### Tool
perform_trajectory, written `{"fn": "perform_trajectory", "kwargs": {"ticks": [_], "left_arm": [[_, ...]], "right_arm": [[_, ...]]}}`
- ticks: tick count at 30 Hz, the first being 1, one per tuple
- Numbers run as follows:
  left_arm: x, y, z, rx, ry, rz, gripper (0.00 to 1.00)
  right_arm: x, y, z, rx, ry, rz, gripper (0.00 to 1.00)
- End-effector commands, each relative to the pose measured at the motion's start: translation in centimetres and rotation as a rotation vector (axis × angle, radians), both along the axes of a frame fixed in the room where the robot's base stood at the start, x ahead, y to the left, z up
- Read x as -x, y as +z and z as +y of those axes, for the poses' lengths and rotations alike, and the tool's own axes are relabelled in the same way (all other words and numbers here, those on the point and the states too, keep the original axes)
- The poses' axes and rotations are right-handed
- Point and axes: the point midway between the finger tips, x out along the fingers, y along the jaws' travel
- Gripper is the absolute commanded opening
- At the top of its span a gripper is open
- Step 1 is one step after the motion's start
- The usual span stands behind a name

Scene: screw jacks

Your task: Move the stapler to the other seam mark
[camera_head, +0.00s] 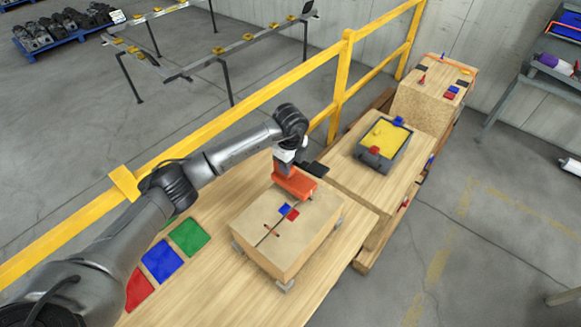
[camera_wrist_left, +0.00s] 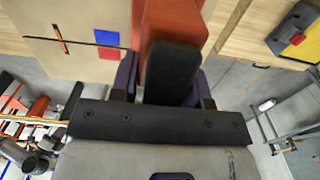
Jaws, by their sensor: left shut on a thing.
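The orange-red stapler (camera_head: 294,186) is in the grasp of my left gripper (camera_head: 290,168), over the far edge of a cardboard box (camera_head: 290,255). In the left wrist view the stapler (camera_wrist_left: 165,22) sits between the fingers of my left gripper (camera_wrist_left: 163,82), with a dark part facing the camera. I cannot tell whether it touches the box. My right gripper is not in view.
Blue (camera_head: 285,208) and red (camera_head: 293,215) patches lie on the box top. Red, blue and green squares (camera_head: 188,236) lie on the bench at left. A grey bin with a yellow top (camera_head: 384,140) stands behind. A yellow railing (camera_head: 240,105) runs along the far side.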

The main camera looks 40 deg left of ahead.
Motion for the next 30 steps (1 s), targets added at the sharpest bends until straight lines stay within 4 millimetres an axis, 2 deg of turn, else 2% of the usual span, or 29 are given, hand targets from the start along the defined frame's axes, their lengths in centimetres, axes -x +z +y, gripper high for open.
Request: {"fn": "perform_trajectory", "kwargs": {"ticks": [6, 18, 19, 26, 30], "left_arm": [[0.0, -1.9, -0.1, 0.002, -0.001, -0.002, 0.00], [-0.1, -2.3, -0.1, 0.001, -0.001, -0.003, 0.00], [0.0, -2.4, -0.1, 0.000, -0.001, 0.001, 0.44], [0.0, -2.4, -0.1, 0.000, -0.001, 0.001, 0.66], [0.0, -2.4, -0.1, 0.000, -0.001, 0.001, 0.68]], "right_arm": [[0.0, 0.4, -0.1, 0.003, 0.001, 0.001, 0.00], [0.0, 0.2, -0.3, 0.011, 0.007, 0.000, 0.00], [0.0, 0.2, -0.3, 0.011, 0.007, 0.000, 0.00], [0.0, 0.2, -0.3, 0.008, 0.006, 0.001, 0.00], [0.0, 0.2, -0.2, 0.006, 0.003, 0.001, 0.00]]}}
